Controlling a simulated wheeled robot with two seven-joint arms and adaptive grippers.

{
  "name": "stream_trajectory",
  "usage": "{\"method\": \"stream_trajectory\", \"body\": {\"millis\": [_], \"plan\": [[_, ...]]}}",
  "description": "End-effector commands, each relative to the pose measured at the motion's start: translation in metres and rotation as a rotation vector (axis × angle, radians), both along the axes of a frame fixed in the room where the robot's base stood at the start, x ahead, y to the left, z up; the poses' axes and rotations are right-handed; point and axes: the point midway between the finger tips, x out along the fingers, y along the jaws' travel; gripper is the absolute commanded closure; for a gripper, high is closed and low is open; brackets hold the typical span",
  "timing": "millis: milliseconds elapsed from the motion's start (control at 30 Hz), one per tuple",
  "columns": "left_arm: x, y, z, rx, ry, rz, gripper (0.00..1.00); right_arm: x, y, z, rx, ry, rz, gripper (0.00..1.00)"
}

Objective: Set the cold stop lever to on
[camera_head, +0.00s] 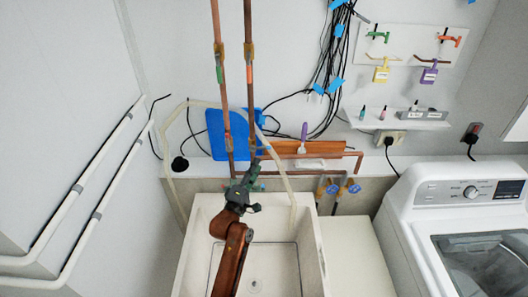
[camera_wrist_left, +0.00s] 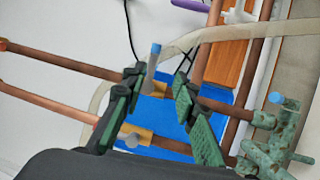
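My left gripper (camera_head: 243,180) reaches up over the sink to the lower ends of two vertical copper pipes. In the left wrist view my left gripper (camera_wrist_left: 157,105) has its two green-padded fingers spread, with nothing held between them. A grey lever with a blue tip (camera_wrist_left: 155,49) shows at the far end of the gap between the fingers; I cannot tell if it touches one. A brass valve body (camera_wrist_left: 135,135) sits on a pipe near the left finger. The label of the cold stop lever is not readable, and its on or off setting is unclear. My right gripper is not in view.
A greenish faucet body with a blue cap (camera_wrist_left: 275,98) is close to the right finger. A blue board (camera_head: 217,135) is behind the pipes. A white sink (camera_head: 307,240) lies below, a washing machine (camera_head: 405,215) at right, and black cables (camera_head: 333,70) hang on the wall.

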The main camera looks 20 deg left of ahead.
Motion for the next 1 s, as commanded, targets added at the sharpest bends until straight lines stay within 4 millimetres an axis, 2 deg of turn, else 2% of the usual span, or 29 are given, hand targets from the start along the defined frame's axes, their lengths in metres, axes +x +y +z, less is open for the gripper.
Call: {"method": "stream_trajectory", "body": {"millis": [67,133,300,400,600,800,933,1000], "plan": [[0.007,0.001,0.006,-0.019,-0.012,0.002,0.73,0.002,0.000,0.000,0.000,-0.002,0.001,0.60],[0.014,0.003,0.009,-0.021,-0.014,0.005,0.73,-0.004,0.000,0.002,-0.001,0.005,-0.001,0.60],[0.039,0.003,0.014,-0.019,-0.012,0.009,0.73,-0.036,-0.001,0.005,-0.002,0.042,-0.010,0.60],[0.053,0.001,0.017,-0.018,-0.011,0.010,0.73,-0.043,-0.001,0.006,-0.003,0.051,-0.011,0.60],[0.071,-0.001,0.019,-0.017,-0.010,0.010,0.73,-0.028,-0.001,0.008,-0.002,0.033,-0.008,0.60],[0.074,-0.002,0.019,-0.016,-0.010,0.009,0.73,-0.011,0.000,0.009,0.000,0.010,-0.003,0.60],[0.074,-0.003,0.019,-0.016,-0.010,0.008,0.74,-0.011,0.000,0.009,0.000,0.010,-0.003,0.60],[0.074,-0.003,0.019,-0.016,-0.010,0.007,0.79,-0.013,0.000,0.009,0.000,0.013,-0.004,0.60]]}}
